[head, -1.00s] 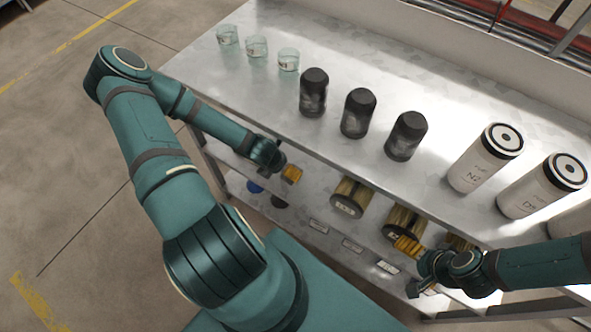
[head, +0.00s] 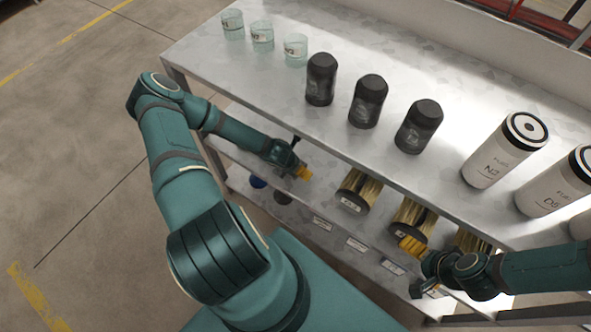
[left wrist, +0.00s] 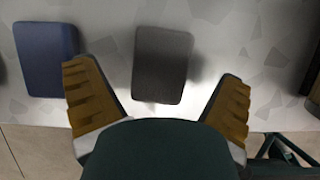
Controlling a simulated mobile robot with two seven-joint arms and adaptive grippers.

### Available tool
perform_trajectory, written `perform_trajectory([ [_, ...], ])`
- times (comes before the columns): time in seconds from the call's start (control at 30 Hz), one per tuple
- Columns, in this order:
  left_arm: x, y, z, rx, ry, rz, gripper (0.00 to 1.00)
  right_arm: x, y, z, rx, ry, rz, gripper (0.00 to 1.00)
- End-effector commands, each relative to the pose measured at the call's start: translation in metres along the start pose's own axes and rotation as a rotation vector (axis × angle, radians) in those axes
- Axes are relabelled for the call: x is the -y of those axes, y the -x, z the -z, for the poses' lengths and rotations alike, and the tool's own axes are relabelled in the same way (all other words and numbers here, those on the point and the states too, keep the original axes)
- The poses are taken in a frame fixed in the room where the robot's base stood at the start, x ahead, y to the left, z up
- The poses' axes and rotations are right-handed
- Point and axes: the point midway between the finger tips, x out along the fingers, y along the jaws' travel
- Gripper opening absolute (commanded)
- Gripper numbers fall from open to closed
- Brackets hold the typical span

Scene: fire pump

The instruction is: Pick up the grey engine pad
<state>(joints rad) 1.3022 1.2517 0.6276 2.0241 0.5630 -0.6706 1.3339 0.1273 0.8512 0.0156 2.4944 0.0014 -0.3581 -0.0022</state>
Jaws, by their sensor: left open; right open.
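The grey engine pad (left wrist: 162,64) is a dark grey rounded block lying on the lower shelf in the left wrist view. A dark pad at the shelf's left part also shows in the head view (head: 283,197). My left gripper (left wrist: 160,100) is open, its two orange-ridged fingers spread to either side of the grey pad's near end, with nothing between them in grip. In the head view the left gripper (head: 303,173) is over the lower shelf. My right gripper (head: 412,246) is in front of the shelf at the lower right, open.
A blue pad (left wrist: 46,58) lies left of the grey one. Bundled rolls (head: 358,191) stand on the lower shelf to the right. The upper shelf (head: 240,75) overhangs, with glasses (head: 262,36), black jars (head: 368,101) and white canisters (head: 505,150).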

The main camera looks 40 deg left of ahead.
Motion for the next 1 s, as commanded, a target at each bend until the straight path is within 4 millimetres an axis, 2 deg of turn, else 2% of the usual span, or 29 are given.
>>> perform_trajectory([
  [0.1,0.0002,-0.0115,0.0001,0.000,0.000,0.000,0.95,-0.0017,-0.0046,0.0004,-0.002,0.000,0.000,1.00],
  [0.37,-0.0002,-0.0123,-0.0007,0.000,-0.001,0.000,0.95,-0.0015,-0.0039,0.0006,-0.003,0.000,0.000,1.00],
  [0.47,-0.0001,-0.0122,-0.0006,0.000,-0.001,0.000,0.65,-0.0015,-0.0039,0.0005,-0.003,0.000,0.000,1.00],
  [0.5,-0.0001,-0.0122,-0.0006,0.000,-0.001,0.000,0.51,-0.0015,-0.0039,0.0005,-0.003,0.000,0.000,1.00],
  [0.57,-0.0001,-0.0122,-0.0006,0.000,-0.001,0.000,0.29,-0.0015,-0.0039,0.0005,-0.003,0.000,0.000,1.00],
  [1.0,0.0000,-0.0085,-0.0021,0.000,-0.001,0.000,0.27,-0.0008,-0.0021,0.0003,-0.002,0.000,0.000,1.00],
])
